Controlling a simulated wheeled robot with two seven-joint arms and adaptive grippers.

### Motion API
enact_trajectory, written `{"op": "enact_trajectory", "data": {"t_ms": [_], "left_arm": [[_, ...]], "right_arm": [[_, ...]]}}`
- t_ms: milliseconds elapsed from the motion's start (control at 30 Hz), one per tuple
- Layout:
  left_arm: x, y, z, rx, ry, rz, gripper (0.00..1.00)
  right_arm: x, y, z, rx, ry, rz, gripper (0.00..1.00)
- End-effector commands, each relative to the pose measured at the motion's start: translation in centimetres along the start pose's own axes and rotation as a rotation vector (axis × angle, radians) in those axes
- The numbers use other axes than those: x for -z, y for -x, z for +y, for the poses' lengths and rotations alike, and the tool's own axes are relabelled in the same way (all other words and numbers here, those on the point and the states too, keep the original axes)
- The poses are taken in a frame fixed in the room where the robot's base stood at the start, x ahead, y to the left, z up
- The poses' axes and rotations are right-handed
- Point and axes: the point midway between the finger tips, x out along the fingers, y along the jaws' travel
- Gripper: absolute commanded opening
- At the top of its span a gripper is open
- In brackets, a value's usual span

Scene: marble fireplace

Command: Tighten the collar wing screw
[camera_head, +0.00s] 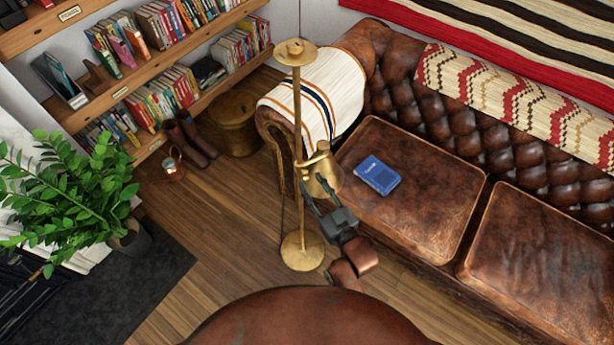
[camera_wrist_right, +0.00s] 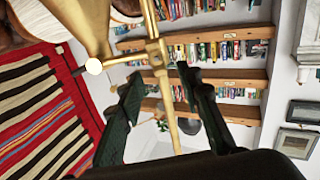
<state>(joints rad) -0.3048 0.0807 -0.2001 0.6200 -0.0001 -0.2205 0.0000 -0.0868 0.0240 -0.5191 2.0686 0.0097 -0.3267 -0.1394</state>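A brass floor lamp stands on a round base (camera_head: 302,250), its upright pole (camera_head: 298,112) topped by a small disc. Partway up is a collar (camera_wrist_right: 154,52) with a crossbar, and a bell-shaped brass shade (camera_head: 325,180) hangs beside the pole. The crossbar ends in a pale round knob (camera_wrist_right: 94,66). I cannot make out the wing screw for certain. My right gripper (camera_head: 312,194) is just below the collar, beside the shade. In the right wrist view its dark fingers (camera_wrist_right: 160,75) are spread and empty, with the pole showing between them. My left gripper is not in view.
A leather sofa (camera_head: 410,190) with a blue book (camera_head: 377,175) stands right of the lamp, its draped armrest (camera_head: 315,95) close behind the pole. Bookshelves (camera_head: 150,85), a brass pot (camera_head: 235,122) and a plant (camera_head: 75,195) are at left. Wooden floor (camera_head: 225,225) is clear left of the base.

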Motion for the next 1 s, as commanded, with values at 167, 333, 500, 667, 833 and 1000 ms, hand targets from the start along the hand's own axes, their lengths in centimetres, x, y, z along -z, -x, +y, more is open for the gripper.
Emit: {"op": "enact_trajectory", "data": {"t_ms": [167, 333, 500, 667, 833, 1000], "left_arm": [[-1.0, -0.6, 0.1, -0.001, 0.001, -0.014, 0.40], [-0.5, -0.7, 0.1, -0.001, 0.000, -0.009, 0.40], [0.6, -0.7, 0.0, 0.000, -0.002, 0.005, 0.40], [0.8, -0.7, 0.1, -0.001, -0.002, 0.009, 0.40], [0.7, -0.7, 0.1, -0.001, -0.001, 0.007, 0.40], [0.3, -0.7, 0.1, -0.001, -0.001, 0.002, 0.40]], "right_arm": [[-0.1, -2.6, 0.0, 0.000, -0.002, 0.001, 0.33], [-0.1, -3.7, 0.0, 0.001, 0.000, 0.000, 0.33], [-0.1, -3.8, 0.0, 0.000, 0.000, -0.001, 0.33], [-0.1, -3.8, 0.0, 0.000, 0.000, -0.001, 0.29], [-0.1, -3.8, 0.0, 0.000, 0.000, -0.001, 0.17], [-0.1, -3.8, 0.0, 0.000, 0.000, -0.001, 0.06]]}}
